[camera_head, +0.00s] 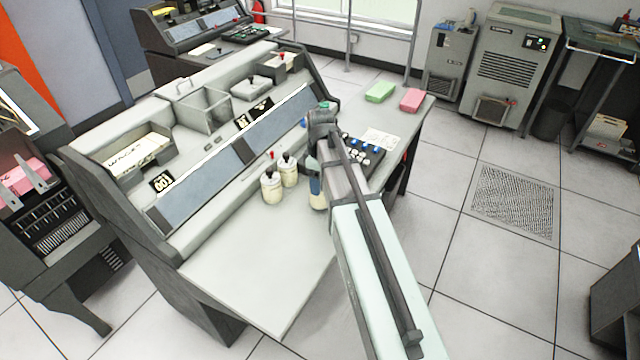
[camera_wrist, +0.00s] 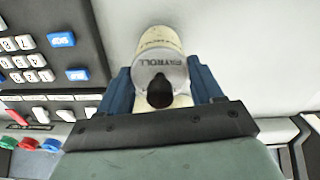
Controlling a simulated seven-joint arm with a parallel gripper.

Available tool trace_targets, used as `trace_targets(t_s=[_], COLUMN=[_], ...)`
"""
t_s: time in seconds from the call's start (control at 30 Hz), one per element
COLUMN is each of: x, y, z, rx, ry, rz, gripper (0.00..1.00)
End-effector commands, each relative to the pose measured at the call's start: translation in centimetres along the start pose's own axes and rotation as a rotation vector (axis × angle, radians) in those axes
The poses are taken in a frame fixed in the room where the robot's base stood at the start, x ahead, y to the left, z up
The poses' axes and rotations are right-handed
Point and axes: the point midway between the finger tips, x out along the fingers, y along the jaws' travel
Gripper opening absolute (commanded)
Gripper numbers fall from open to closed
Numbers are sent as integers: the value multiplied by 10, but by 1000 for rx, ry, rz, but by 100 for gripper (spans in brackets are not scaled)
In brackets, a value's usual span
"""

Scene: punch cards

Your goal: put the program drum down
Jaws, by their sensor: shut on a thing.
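The program drum (camera_wrist: 158,42) is a cream cylinder with a grey top marked PAYROLL and a dark knob. In the wrist view it stands between the blue fingers of my gripper (camera_wrist: 162,88), which is shut on it. In the head view my gripper (camera_head: 316,183) is over the desk of the card punch, with the cream drum (camera_head: 319,202) partly hidden by my arm. I cannot tell whether its base touches the desk. Two similar drums, one in front (camera_head: 271,189) and one behind (camera_head: 288,172), stand upright on the desk just left of my gripper.
The keyboard (camera_head: 362,152) is right of my gripper and also shows in the wrist view (camera_wrist: 40,50). The desk top (camera_head: 255,265) is bare toward the front. Green (camera_head: 379,92) and pink (camera_head: 412,100) card stacks lie at the far right end.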

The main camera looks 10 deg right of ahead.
Motion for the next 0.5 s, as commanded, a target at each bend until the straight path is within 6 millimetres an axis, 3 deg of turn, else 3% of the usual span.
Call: trace_targets(t_s=[0.13,0.5], x=[16,19], y=[0,0], z=[0,0], rx=[0,0], ry=[0,0], rz=[-1,0], gripper=[2,2])
